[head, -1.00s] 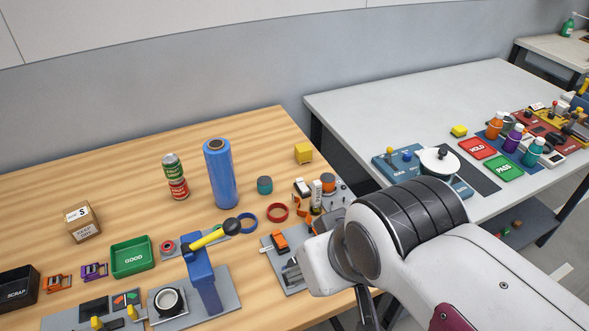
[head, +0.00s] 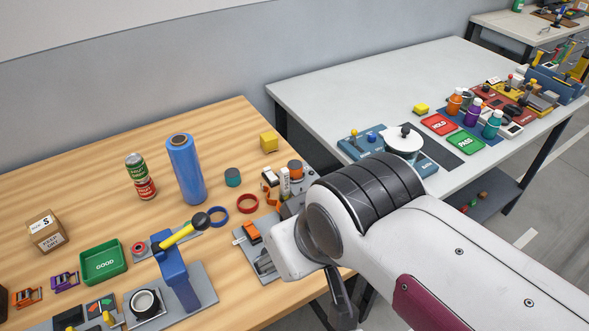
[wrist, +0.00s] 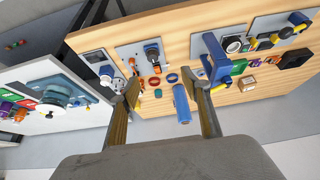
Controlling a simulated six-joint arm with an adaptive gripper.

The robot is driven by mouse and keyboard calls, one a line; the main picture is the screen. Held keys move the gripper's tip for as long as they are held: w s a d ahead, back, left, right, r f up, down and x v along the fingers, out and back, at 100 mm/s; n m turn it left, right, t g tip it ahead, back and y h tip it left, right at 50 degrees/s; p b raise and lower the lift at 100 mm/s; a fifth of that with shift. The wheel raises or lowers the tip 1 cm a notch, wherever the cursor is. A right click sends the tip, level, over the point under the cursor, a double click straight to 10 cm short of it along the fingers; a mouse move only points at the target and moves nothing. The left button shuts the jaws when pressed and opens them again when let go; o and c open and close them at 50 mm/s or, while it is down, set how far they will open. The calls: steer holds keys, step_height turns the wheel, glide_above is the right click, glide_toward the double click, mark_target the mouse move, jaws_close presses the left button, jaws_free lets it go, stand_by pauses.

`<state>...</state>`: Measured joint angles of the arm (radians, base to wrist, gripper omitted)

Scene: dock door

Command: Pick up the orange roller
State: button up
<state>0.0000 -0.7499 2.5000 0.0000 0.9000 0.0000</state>
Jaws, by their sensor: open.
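In the head view one dark finger hangs below my white wrist at the table's front edge.
A tall blue roll (head: 187,170), a teal cylinder (head: 232,177), a yellow cube (head: 269,142) and a red ring (head: 248,203) stand nearby. A blue post with a yellow handle (head: 178,237) rises at the front. A white table (head: 360,90) lies right, beyond a gap.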

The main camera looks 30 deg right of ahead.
steer(key=shift+o, duration=0.5)
steer(key=n+t+y, duration=0.2)
steer(key=n+t, duration=0.2)
steer(key=t, duration=0.3)
glide_above(301, 166)
steer(key=s+d, duration=0.2)
steer(key=d, duration=0.1)
step_height(301, 166, down, 14)
steer(key=r, duration=0.1)
steer(key=s+f+y, duration=0.1)
steer(key=f+y, duration=0.1)
steer(key=f, duration=0.1)
steer(key=s+f, duration=0.1)
steer(key=f, duration=0.1)
steer(key=shift+s+a+y, duration=0.3)
steer(key=shift+s+y, duration=0.05)
steer(key=shift+y, duration=0.05)
steer(key=shift+s+a+f+y, duration=0.1)
steer(key=shift+s+f+y, duration=0.05)
steer(key=shift+y, duration=0.15)
